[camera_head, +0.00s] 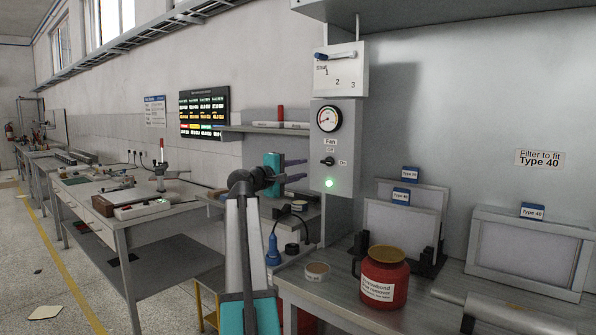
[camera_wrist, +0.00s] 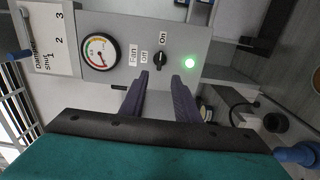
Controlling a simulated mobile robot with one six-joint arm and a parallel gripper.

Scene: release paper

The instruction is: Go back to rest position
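My gripper (camera_head: 300,170) is at the end of my raised arm, near the middle of the head view, left of the grey control panel (camera_head: 339,135). In the wrist view, the two dark fingers of my gripper (camera_wrist: 161,82) stand apart with nothing between them. The fan switch (camera_wrist: 161,60) shows beyond the fingertips, and I see no contact. The green lamp (camera_head: 329,183) is lit.
A lever (camera_head: 335,56) is above the gauge (camera_head: 329,118). Workbenches (camera_head: 150,212) line the left wall; the floor (camera_head: 35,265) beside them is mostly clear.

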